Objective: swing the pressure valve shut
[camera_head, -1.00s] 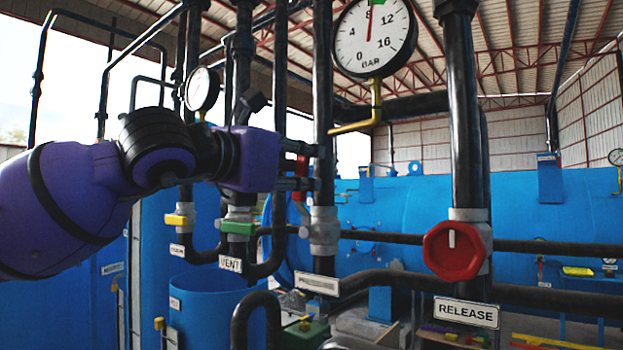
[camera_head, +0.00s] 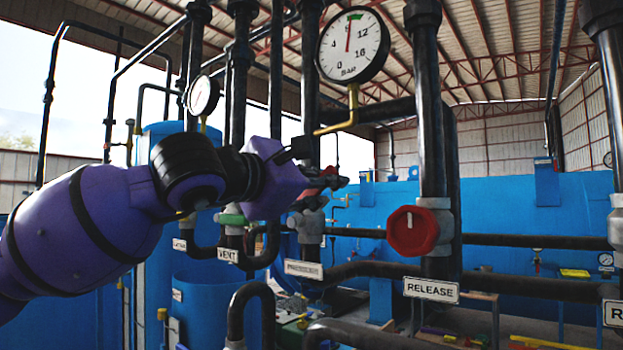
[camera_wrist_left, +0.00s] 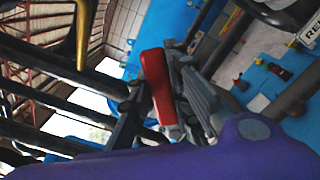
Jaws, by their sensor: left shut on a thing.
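The pressure valve's red lever (camera_head: 312,196) is on the dark vertical pipe above the PRESSURE label (camera_head: 303,270), with a grey valve body (camera_head: 308,226) below it. My left gripper (camera_head: 330,182) is shut on this lever, and the purple wrist hides part of it. In the left wrist view the red lever (camera_wrist_left: 159,85) lies between the dark fingers of the left gripper (camera_wrist_left: 166,112). The lever's pivot is hard to make out there. My right gripper is not in view.
A round pressure gauge (camera_head: 352,45) on a yellow tube (camera_head: 340,124) hangs just above the gripper. A red RELEASE knob (camera_head: 412,231) stands to the right. A green VENT handle (camera_head: 231,219) is close behind the wrist. Black pipes (camera_head: 350,268) run below.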

